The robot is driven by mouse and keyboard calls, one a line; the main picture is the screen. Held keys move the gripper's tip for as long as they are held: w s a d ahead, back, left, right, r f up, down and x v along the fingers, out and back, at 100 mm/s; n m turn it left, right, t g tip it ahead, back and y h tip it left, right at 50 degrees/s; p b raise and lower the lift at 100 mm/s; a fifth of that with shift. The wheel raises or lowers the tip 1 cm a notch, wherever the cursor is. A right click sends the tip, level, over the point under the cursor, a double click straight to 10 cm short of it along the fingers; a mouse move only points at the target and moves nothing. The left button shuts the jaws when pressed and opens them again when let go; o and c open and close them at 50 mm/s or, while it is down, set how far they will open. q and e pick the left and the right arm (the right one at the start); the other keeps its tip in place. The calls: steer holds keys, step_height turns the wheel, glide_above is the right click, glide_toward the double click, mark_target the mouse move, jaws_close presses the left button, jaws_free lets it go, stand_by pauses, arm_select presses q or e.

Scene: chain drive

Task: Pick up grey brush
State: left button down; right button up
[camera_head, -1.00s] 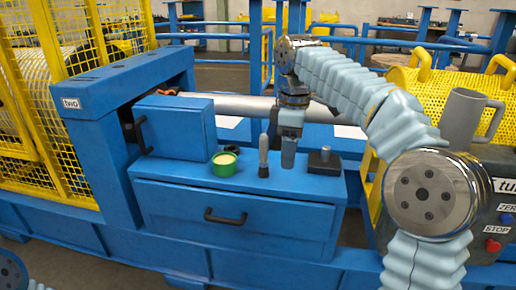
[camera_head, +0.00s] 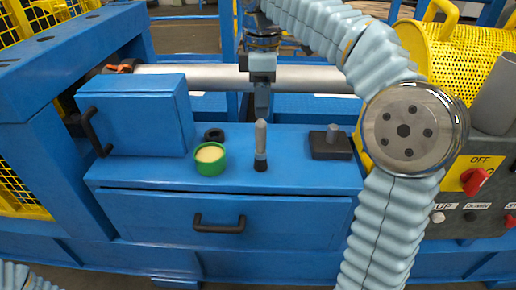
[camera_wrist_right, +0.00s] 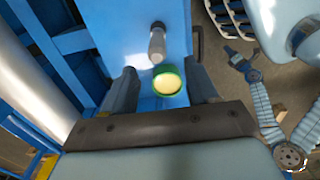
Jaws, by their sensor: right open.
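The grey brush (camera_head: 260,140) stands upright on the blue cabinet top, with a light grey handle and a dark lower end. It also shows in the right wrist view (camera_wrist_right: 157,42). My right gripper (camera_head: 262,112) points down just behind the brush in the head view. In the right wrist view its two fingers (camera_wrist_right: 160,72) are apart, with nothing between the tips; the brush lies past them.
A green cup (camera_head: 210,165) with pale yellow contents stands left of the brush, a black ring (camera_head: 214,134) behind it. A blue box with a black handle (camera_head: 140,115) is farther left. A dark block with a peg (camera_head: 331,146) stands right. A silver roller (camera_head: 200,77) runs behind.

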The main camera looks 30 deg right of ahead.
mark_target(261, 121)
steer(key=f, duration=0.3)
steer(key=f+b, duration=0.1)
steer(key=f, duration=0.5)
steer(key=shift+w+f, duration=0.1)
steer(key=shift+w, duration=0.2)
jaws_close()
